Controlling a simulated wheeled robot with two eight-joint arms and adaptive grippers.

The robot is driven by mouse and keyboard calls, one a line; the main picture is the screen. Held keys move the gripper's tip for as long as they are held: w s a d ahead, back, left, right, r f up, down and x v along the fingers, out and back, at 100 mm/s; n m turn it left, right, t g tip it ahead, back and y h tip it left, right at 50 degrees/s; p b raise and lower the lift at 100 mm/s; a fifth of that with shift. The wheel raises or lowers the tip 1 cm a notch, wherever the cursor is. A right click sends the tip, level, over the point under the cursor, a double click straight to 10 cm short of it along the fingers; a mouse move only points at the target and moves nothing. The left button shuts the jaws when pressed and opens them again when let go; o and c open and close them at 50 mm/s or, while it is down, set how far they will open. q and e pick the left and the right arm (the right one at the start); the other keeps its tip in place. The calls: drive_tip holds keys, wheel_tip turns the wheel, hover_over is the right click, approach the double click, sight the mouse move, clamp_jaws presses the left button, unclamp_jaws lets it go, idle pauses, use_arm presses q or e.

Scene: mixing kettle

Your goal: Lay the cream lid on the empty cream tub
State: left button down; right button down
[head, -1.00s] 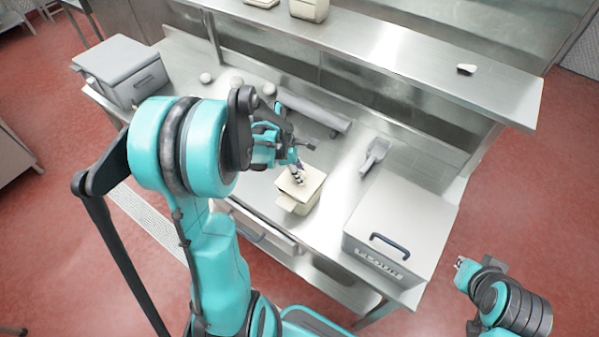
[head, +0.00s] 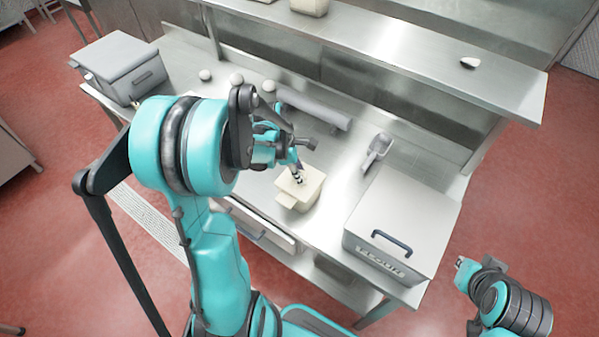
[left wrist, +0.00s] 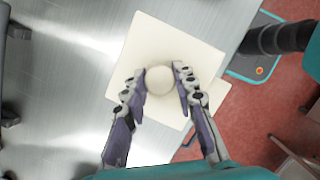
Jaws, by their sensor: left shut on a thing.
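The cream lid (head: 312,178) is a flat square plate with a round knob, seen large in the left wrist view (left wrist: 168,42). My left gripper (head: 297,178) is shut on the lid's knob (left wrist: 160,82), one finger on each side. The cream tub (head: 302,205) stands on the steel table directly under the lid. The tub's inside is hidden. My right gripper (head: 462,264) hangs away from the table at the lower right, its jaws too small to read.
A large flour bin (head: 405,220) stands right of the tub. A metal scoop (head: 377,150) and a grey roller-like cylinder (head: 315,108) lie behind. Several pale balls (head: 237,79) are further back left, near a grey lidded box (head: 120,68). A raised shelf (head: 400,55) runs along the back.

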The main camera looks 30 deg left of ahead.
sight(293, 179)
use_arm(q)
drive_tip(key=shift+f, duration=0.2)
drive_tip(key=c, duration=0.6)
unclamp_jaws()
drive_tip(key=shift+c, duration=0.2)
drive_tip(key=shift+r, duration=0.2)
drive_tip(key=shift+p+v, duration=2.3)
drive_tip(key=shift+v, duration=1.1)
